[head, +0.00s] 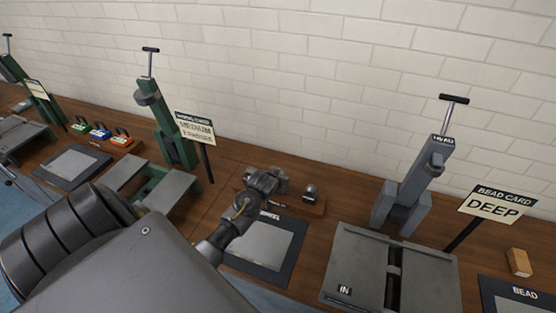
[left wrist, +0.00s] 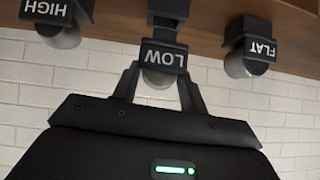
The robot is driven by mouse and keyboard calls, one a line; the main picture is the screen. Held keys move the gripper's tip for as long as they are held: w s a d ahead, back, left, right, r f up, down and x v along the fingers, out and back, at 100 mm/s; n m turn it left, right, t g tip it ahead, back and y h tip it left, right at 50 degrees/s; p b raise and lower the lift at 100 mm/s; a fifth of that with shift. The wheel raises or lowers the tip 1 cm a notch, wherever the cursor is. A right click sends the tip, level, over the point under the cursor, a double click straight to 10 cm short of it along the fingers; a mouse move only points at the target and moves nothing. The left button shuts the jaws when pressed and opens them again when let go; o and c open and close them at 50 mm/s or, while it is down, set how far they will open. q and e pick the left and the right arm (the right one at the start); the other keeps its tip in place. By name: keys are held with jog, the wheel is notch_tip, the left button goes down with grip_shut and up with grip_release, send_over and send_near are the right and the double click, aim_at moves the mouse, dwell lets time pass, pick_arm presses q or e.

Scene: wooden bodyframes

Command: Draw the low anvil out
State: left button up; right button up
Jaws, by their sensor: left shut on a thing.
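The low anvil (left wrist: 164,57) has a dark block with a "LOW" label and a rounded grey end. It hangs between the high anvil (left wrist: 48,10) and the flat anvil (left wrist: 249,46) in the left wrist view, all near a wooden rack (left wrist: 215,20). My left gripper (left wrist: 160,72) is shut on the low anvil, one finger on each side. In the head view my left gripper (head: 265,181) is over the rack (head: 317,208) and hides most of it. One grey anvil (head: 310,193) shows right of it. My right gripper is not in view.
A grey press (head: 405,195) stands at right behind a slotted grey block (head: 350,270) marked "IN". A card reading "DEEP" (head: 495,206) stands beside it. A dark-edged mat (head: 262,245) lies before the rack. A green press (head: 170,125) stands at left. A brick wall is behind.

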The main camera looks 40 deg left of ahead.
pick_arm(q)
jog(key=shift+r+p, duration=0.15)
jog(key=shift+p, duration=0.7)
dwell(1.1)
jog(key=shift+f+b, duration=0.85)
jog(key=shift+f, duration=0.8)
jog(key=o, duration=1)
jog(key=shift+o, duration=0.7)
jog(key=shift+s+d+f, duration=0.1)
jog(key=shift+s+f, duration=0.05)
jog(key=b+v, duration=0.2)
jog(key=v, duration=0.9)
